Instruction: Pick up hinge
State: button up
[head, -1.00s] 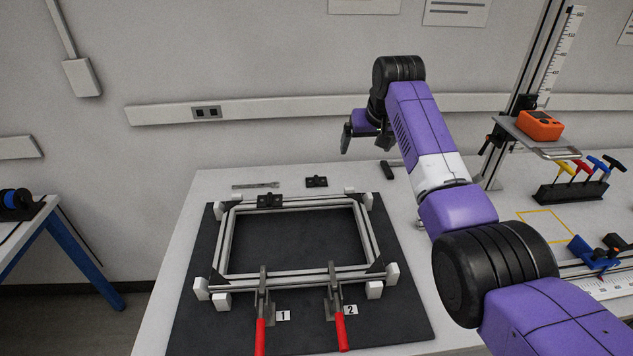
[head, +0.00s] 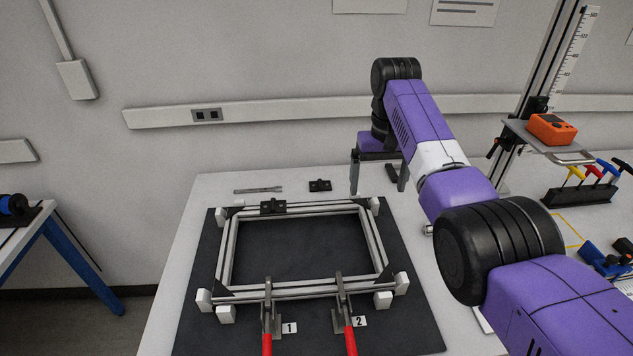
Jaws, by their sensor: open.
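A small black hinge (head: 320,185) lies flat on the white table behind the frame. A second, similar black hinge (head: 272,207) sits on the far bar of the aluminium frame (head: 300,291), left of its middle. My gripper (head: 379,186) points down over the back of the table, to the right of the loose hinge. Its two fingers are spread apart with nothing held between them. The fingers are apart from both hinges. How far the fingertips are above the table is hard to tell.
The frame lies on a dark mat (head: 200,322) among white corner blocks, with two red-handled clamps (head: 350,340) at its near side. A grey wrench-like tool (head: 258,190) lies left of the loose hinge. A small black object (head: 392,173) lies behind my gripper. A tool rack (head: 578,193) stands right.

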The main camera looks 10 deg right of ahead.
aim_at(320, 185)
jog(key=i+j, duration=0.25)
jog(key=i, duration=0.15)
jog(key=i+j, duration=0.25)
jog(key=i, duration=0.15)
